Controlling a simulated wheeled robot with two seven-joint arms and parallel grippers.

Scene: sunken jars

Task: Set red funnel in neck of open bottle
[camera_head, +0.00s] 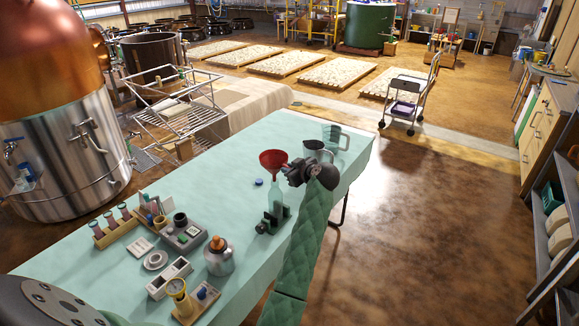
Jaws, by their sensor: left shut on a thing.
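The red funnel (272,158) is upright, wide mouth up, directly above the pale green see-through bottle (276,200). Its stem lines up with the bottle's neck in this view; I cannot tell whether the tip is inside the neck or just over it. The bottle stands upright on the table, beside or in a black clamp-like fixture (268,221). My right gripper is not in view.
A blue cap (259,182) lies left of the bottle. A metal pitcher (317,151) and a clear jug (336,137) stand behind my gripper. A steel pot (219,257), a tube rack (116,228) and small trays crowd the table's left. The table's far middle (270,132) is clear.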

